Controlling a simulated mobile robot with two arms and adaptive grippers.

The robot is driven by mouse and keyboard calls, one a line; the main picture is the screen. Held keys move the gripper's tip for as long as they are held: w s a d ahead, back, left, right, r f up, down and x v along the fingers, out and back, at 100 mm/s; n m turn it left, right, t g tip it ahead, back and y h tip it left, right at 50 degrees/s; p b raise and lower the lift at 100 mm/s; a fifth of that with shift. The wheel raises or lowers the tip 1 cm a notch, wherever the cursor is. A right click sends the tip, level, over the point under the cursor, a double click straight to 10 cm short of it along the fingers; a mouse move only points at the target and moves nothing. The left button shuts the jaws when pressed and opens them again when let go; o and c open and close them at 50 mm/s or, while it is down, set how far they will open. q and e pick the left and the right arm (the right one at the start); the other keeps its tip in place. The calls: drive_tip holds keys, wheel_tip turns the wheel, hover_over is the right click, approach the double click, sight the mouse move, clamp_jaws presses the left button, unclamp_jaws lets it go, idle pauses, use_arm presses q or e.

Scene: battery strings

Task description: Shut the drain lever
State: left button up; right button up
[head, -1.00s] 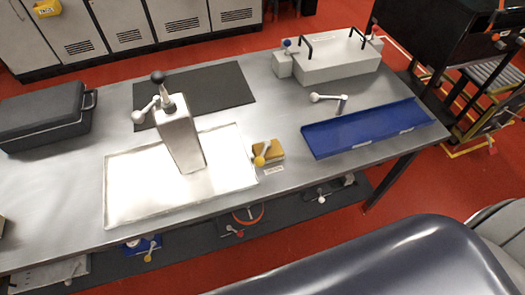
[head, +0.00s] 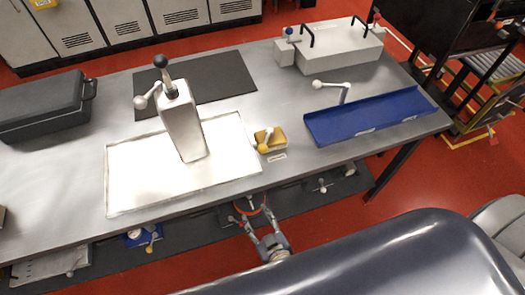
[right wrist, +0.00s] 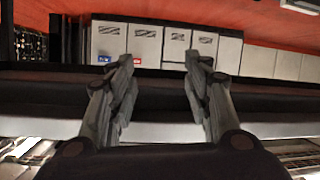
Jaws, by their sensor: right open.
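Several levers are in the head view, and I cannot tell by label which is the drain lever. One with an orange-red ring (head: 226,215) sits on the dark lower shelf, partly hidden by my right gripper. My right gripper (head: 256,211) is open in front of it, fingers pointing toward the shelf; contact cannot be told. In the right wrist view, the open fingers (right wrist: 158,62) have nothing between them. Other levers are a yellow-knobbed one (head: 263,148) on the bench, a white-knobbed one (head: 320,84) and a lower yellow-knobbed one (head: 150,247). My left gripper is not in view.
The metal bench (head: 60,195) overhangs the lower shelf. On it are a white tray (head: 125,195) with a metal tower (head: 182,125), a blue tray (head: 370,118), a grey box (head: 340,55) and a dark case (head: 40,108). A dark rounded surface (head: 390,255) fills the front right.

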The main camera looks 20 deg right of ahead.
sight(263, 148)
drive_tip(key=w+d+r+m+t+h, duration=0.2)
drive_tip(key=r, duration=0.6)
drive_tip(key=w+d+r+m+t+h, duration=0.1)
drive_tip(key=d+r+t+h, duration=0.15)
drive_tip(key=r, duration=0.65)
use_arm(q)
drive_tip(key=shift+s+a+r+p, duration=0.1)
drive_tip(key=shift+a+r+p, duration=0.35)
drive_tip(key=shift+p, duration=0.15)
use_arm(e)
drive_tip(key=w, duration=0.3)
drive_tip(key=w+d, duration=0.1)
drive_tip(key=w, duration=0.7)
drive_tip(key=shift+d+f, duration=0.15)
drive_tip(key=shift+d, duration=0.05)
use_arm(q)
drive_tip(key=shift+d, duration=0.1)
